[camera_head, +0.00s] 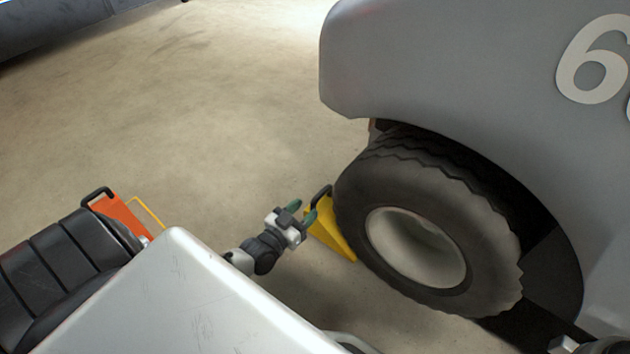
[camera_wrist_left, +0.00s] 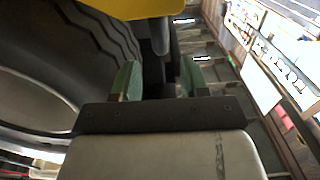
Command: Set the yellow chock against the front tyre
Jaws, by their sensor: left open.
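The yellow chock (camera_head: 330,233) stands on the floor against the left side of the front tyre (camera_head: 378,180). Its black handle (camera_head: 322,194) rises at its top. My left gripper (camera_head: 303,212) is open beside the chock, with its green fingertips close to the handle. In the left wrist view the chock (camera_wrist_left: 150,8) fills the top edge, and the tyre (camera_wrist_left: 90,50) is on the left. There the open fingers (camera_wrist_left: 160,78) point toward a dark part below the chock; I cannot tell whether they touch it.
The grey vehicle body (camera_head: 450,70) overhangs the tyre. An orange object with a black handle (camera_head: 118,216) stands at the left, partly hidden behind a black, ribbed shape.

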